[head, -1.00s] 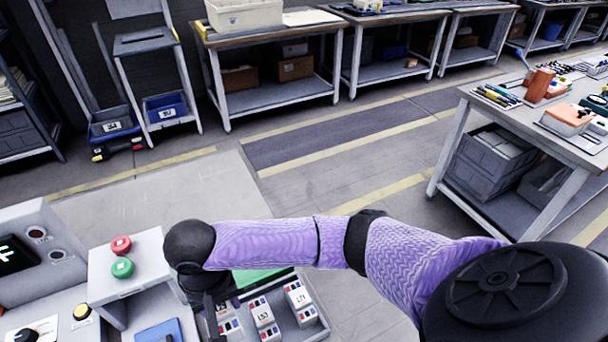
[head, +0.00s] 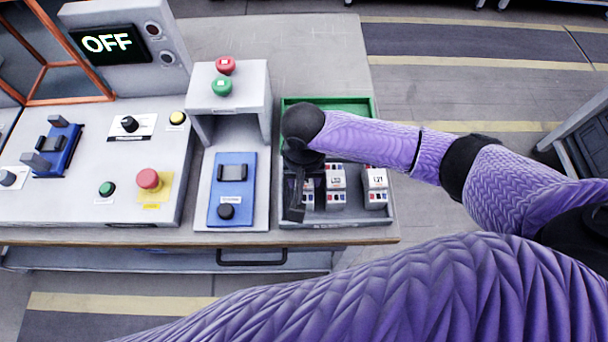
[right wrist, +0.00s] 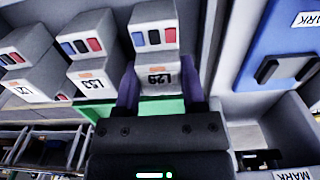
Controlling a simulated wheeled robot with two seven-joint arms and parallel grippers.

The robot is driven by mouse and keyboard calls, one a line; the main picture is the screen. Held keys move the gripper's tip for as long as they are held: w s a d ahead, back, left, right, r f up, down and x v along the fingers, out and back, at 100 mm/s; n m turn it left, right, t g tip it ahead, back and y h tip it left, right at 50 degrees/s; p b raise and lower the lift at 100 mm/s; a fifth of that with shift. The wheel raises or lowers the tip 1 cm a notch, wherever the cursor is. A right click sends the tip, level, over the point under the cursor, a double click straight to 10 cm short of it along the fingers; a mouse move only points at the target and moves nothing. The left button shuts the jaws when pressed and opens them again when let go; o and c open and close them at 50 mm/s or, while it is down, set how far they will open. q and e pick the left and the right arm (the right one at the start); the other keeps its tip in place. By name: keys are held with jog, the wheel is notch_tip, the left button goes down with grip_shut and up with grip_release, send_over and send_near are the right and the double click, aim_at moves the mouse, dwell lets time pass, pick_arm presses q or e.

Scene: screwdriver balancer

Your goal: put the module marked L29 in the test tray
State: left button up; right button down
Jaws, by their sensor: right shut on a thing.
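The module marked L29 (right wrist: 157,78) is a pale block with an orange patch and coloured front slots, seen in the right wrist view. My right gripper (right wrist: 158,92) has its two purple fingers on either side of it and is shut on it. In the head view the right gripper (head: 301,190) points down at the left end of a grey tray (head: 350,222), and its hand partly hides the module. I cannot tell whether the module is clear of the tray floor. My left gripper is out of view. No label reading test tray is legible.
Two similar modules stand to the right in the tray, a middle one (head: 336,185) and an end one (head: 375,187). A blue fixture (head: 232,188) and a button stand (head: 228,100) are close on the left.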

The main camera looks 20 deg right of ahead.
jog(key=shift+c, duration=2.2)
grip_release()
notch_tip(320, 180, up, 12)
jog(key=p, duration=0.5)
jog(key=shift+r, duration=0.1)
